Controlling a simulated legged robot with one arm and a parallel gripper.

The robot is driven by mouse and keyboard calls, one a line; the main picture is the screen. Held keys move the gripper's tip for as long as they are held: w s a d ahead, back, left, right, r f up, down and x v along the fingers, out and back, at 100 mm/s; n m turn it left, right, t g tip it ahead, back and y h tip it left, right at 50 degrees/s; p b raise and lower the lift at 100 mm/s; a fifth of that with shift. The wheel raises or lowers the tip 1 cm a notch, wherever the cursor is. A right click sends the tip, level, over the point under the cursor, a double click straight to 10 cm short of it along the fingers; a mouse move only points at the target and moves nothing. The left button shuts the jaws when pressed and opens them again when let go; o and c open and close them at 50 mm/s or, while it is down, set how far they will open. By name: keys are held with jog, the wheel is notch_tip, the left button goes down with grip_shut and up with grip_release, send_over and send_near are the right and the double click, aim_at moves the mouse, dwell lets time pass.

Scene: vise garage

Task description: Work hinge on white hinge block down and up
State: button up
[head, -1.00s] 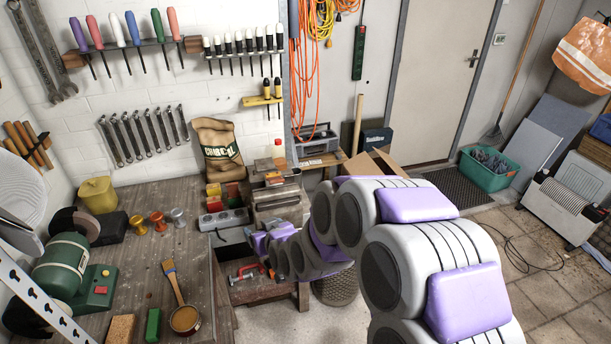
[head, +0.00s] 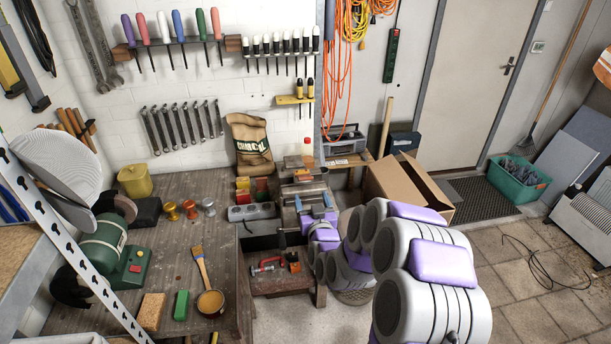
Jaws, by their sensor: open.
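My gripper (head: 314,206) is in the middle of the head view, small and far off, at the end of my white and purple arm. Its blue-tipped fingers are apart and sit right in front of the grey metal vise (head: 302,187) at the end of the bench. I cannot tell whether they touch anything. I cannot make out the white hinge block; it may be hidden by the gripper or too small to tell from the vise.
The wooden bench (head: 180,240) stands left, with a brush (head: 201,268), a varnish bowl (head: 210,303) and a green grinder (head: 105,243). A red clamp (head: 266,266) lies on the lower shelf. A cardboard box (head: 408,185) stands behind my arm.

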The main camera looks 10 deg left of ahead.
jog(key=b+x, duration=0.1)
jog(key=x, duration=1.2)
grip_shut()
dwell(0.7)
